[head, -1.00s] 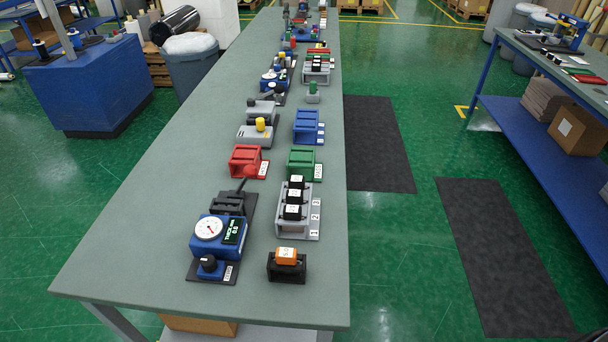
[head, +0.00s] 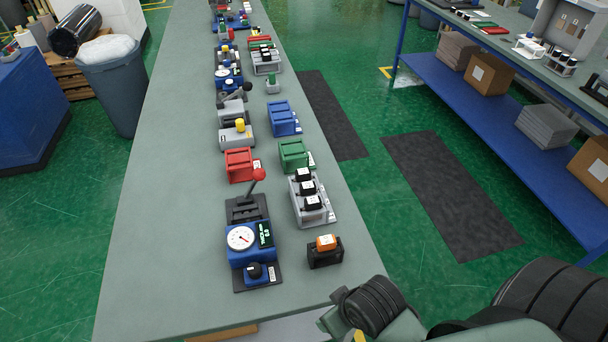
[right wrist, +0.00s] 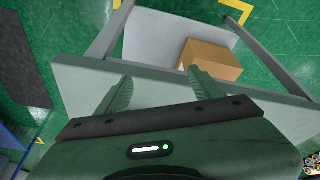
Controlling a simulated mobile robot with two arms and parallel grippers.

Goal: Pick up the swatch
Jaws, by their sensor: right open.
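I cannot pick out a swatch for certain in either view. The long grey-green table (head: 165,235) carries a row of small devices and bins. At its near end are a blue gauge unit (head: 250,243) and a black holder (head: 325,256) with an orange block (head: 326,242) in it. My right arm comes in at the bottom right of the head view, beside the table's near right corner. My right gripper (right wrist: 162,84) is open and empty in the right wrist view, its fingers over the table's edge. My left gripper is not in view.
A grey rack (head: 311,203) with black blocks, a green bin (head: 293,154), a red bin (head: 239,165) and a blue bin (head: 283,118) stand farther along. A cardboard box (right wrist: 210,60) lies under the table. A second bench (head: 520,55) stands right, across green floor with dark mats (head: 450,190).

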